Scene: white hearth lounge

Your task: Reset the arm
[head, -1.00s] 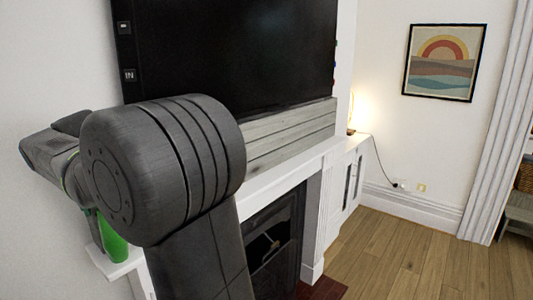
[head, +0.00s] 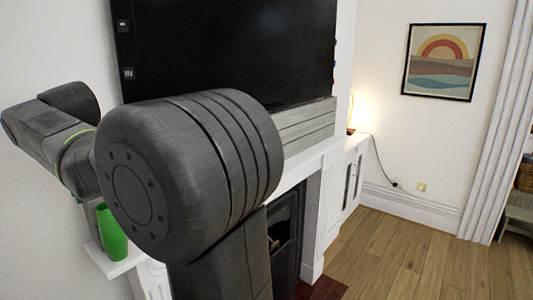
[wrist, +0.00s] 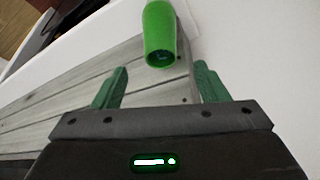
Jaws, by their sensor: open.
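My gripper (wrist: 158,88) shows in the wrist view with its two green fingers spread apart and nothing between them. A green vase (wrist: 160,35) stands beyond the fingertips, clear of them. In the head view the green vase (head: 111,232) stands upright at the left end of the white mantel shelf (head: 128,262), partly behind my arm. My arm is bent across the left of the head view, and the gripper itself is hidden there.
A black television (head: 225,50) hangs above the grey wooden beam (head: 308,125) and the fireplace (head: 287,235). A lit lamp (head: 351,115) stands on the white cabinet (head: 346,170). A framed picture (head: 443,62) hangs on the wall. Wooden floor (head: 395,255) at the right is clear.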

